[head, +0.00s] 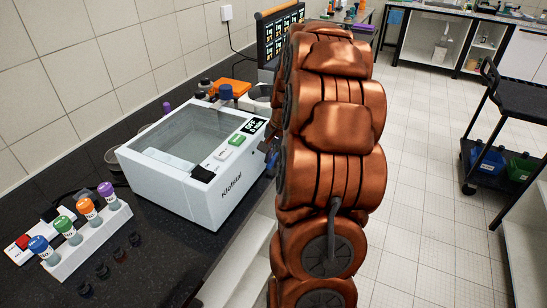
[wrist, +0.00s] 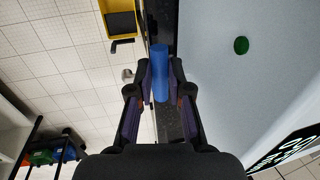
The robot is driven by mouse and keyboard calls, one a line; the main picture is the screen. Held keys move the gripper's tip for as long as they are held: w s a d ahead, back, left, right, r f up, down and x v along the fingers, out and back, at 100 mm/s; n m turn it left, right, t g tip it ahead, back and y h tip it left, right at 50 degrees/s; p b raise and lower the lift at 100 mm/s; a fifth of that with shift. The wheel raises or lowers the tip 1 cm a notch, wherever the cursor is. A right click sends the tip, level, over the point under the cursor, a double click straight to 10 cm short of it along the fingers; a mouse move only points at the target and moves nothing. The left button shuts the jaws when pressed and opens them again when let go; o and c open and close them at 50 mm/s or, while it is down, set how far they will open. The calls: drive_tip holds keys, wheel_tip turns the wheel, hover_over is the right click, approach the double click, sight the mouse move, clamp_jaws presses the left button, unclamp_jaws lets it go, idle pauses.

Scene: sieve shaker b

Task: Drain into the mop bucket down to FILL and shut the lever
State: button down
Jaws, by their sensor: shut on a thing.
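The white water bath (head: 205,185) stands on the dark counter under a clear lid. Liquid seems to show inside, but I cannot read a FILL mark. In the wrist view my gripper (wrist: 160,92) is shut on a blue lever (wrist: 160,65) beside the bath's pale panel (wrist: 225,100). The lever points along the fingers, and a small metal spout-like part shows to its left. The yellow mop bucket (wrist: 96,25) with a dark inset is on the floor below, at the top of the wrist view. My arm hides most of the gripper in the head view.
A rack of colour-capped bottles (head: 88,240) stands at the front left of the counter. A monitor (head: 280,38) and several containers are behind the bath. A black cart (head: 490,160) with blue and green bins stands at right. The tiled floor between is clear.

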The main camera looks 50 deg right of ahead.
drive_tip(key=shift+f+b, duration=0.1)
drive_tip(key=shift+b, duration=0.35)
drive_tip(key=shift+s+d+n+g+y+b, duration=0.1)
drive_tip(key=shift+s+d+n+y+b, duration=0.1)
drive_tip(key=shift+n+b, duration=0.75)
drive_tip(key=shift+s+d+n+g+y+b, duration=0.1)
drive_tip(key=shift+s+d+n+y+b, duration=0.1)
drive_tip(key=shift+n+b, duration=0.75)
drive_tip(key=shift+s+d+n+g+y+b, duration=0.1)
drive_tip(key=shift+s+n+b, duration=0.1)
drive_tip(key=shift+n+b, duration=0.75)
drive_tip(key=c, duration=1.1)
unclamp_jaws()
drive_tip(key=shift+r, duration=0.2)
wheel_tip(320, 180, up, 12)
drive_tip(key=s+d, duration=0.1)
drive_tip(key=shift+s+d+f, duration=0.2)
drive_tip(key=shift+s+d, duration=0.15)
drive_tip(key=shift+d, duration=0.05)
